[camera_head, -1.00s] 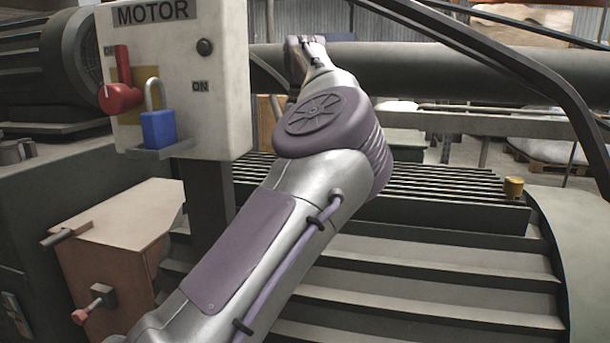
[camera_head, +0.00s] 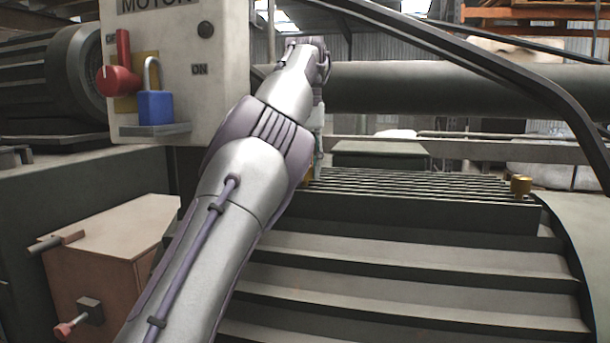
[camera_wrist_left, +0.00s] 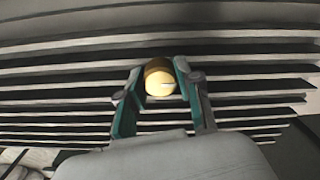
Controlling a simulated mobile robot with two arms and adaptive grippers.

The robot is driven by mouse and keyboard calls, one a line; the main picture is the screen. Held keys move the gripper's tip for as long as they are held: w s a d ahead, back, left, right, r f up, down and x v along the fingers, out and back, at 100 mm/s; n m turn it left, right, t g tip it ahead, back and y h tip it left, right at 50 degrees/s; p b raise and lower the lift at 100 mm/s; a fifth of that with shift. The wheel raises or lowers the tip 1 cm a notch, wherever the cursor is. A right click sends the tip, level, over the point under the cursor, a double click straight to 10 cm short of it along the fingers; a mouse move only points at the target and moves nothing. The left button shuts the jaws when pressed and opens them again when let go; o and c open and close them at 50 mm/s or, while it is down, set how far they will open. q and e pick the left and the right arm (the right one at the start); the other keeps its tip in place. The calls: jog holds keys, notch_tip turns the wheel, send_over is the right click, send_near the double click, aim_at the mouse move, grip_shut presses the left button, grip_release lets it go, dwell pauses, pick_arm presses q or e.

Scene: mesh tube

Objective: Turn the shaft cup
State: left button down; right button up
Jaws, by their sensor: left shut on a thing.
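My left arm reaches over the machine, and its left gripper (camera_head: 318,158) points down at the slatted ledge, mostly hidden behind the arm in the head view. In the left wrist view the left gripper (camera_wrist_left: 159,72) is shut on a round brass-yellow shaft cup (camera_wrist_left: 159,84), one finger on each side. The cup stands among dark slats. Only a small yellow bit of this cup (camera_head: 308,173) shows in the head view. A similar brass cup (camera_head: 521,186) stands apart at the ledge's right end. My right gripper is not in view.
A motor switch box (camera_head: 200,100) with a red knob (camera_head: 119,80) and blue padlock (camera_head: 156,107) stands left of my arm. A diagonal dark bar (camera_head: 480,75) and a thick horizontal pipe (camera_head: 420,88) lie behind. A brown wooden box (camera_head: 100,265) is at lower left.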

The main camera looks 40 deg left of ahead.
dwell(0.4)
pick_arm(q)
jog(key=c, duration=0.8)
grip_release()
